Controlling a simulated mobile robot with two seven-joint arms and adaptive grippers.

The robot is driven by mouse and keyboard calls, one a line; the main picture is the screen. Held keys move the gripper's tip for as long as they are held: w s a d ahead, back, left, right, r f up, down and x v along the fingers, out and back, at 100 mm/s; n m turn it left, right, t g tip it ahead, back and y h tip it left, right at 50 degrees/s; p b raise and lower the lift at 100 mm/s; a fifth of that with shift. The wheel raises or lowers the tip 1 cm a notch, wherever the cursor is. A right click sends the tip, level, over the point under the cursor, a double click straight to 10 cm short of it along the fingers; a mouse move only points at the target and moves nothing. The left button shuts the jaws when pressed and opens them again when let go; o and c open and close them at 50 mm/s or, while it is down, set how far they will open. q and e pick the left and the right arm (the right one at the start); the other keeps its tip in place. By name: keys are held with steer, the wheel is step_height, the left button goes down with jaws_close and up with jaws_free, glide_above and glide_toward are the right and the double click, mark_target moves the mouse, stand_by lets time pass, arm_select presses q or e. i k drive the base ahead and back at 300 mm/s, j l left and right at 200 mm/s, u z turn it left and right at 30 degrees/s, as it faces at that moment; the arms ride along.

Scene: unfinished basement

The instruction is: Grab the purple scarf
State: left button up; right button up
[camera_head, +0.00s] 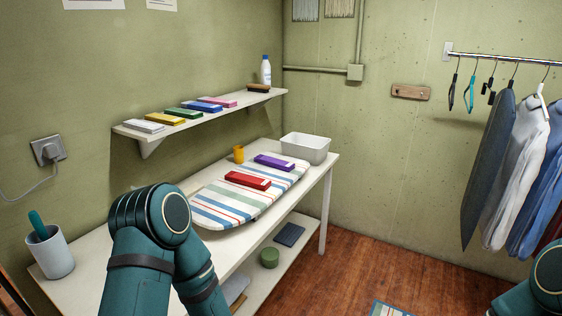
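The purple scarf (274,162) looks like a flat folded purple bundle with a pale band. It lies on the far part of the striped ironing board (215,213), on the white table against the left wall. A similar folded red bundle (247,180) lies nearer on the same board, apart from the purple one. My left arm bends in front of the table, and its gripper is out of view. Only a piece of my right arm shows at the lower right corner, and its gripper is out of view.
A yellow cup (239,154) and a white bin (306,148) stand beside the board. Above, a wall shelf (212,118) holds several folded coloured bundles and a bottle (266,70). Clothes hang on a rail (505,57) at right. The wooden floor between is mostly clear.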

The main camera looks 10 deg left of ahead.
mark_target(276, 163)
steer(key=i+l+u, duration=0.15)
steer(key=i+l, duration=0.7)
steer(key=i+j, duration=0.05)
